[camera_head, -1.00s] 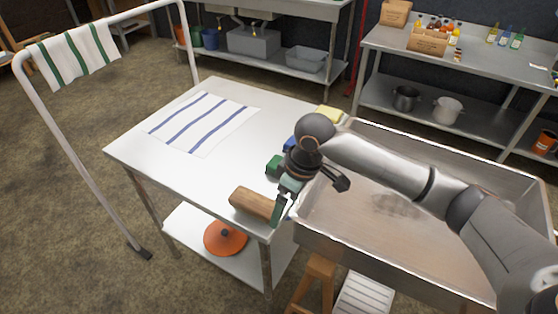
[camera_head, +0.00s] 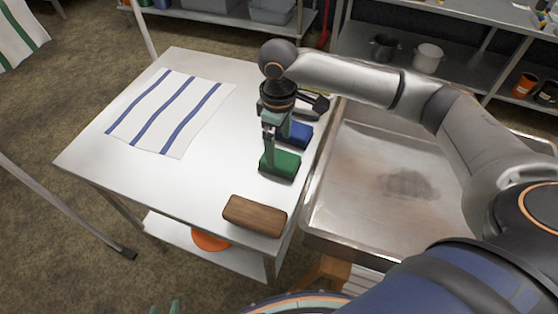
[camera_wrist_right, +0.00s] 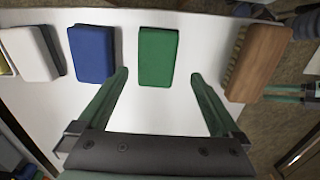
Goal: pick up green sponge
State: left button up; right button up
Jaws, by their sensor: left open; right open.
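The green sponge (camera_head: 281,164) lies on the white table top near its right edge. In the right wrist view the green sponge (camera_wrist_right: 158,55) is between and just beyond the two fingertips. My right gripper (camera_head: 276,138) is open and empty, over the table at the sponge's far side. In the wrist view the right gripper (camera_wrist_right: 160,76) has one finger to each side of the sponge's near end, apart from it. The tips of my left gripper (camera_head: 165,307) show at the bottom edge, open and away from the table.
A blue sponge (camera_head: 295,134) and a wooden brush (camera_head: 254,215) flank the green one. A white block (camera_wrist_right: 33,52) lies beyond the blue sponge. A striped towel (camera_head: 170,112) lies on the left of the table. A metal pan (camera_head: 390,190) adjoins the right edge.

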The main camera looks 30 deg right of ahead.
aim_at(280, 158)
jog(key=f, duration=0.6)
jog(key=shift+w+d+f+b, duration=0.1)
jog(key=shift+d+f+b, duration=0.2)
jog(key=shift+f, duration=0.1)
jog(key=c, duration=1.2)
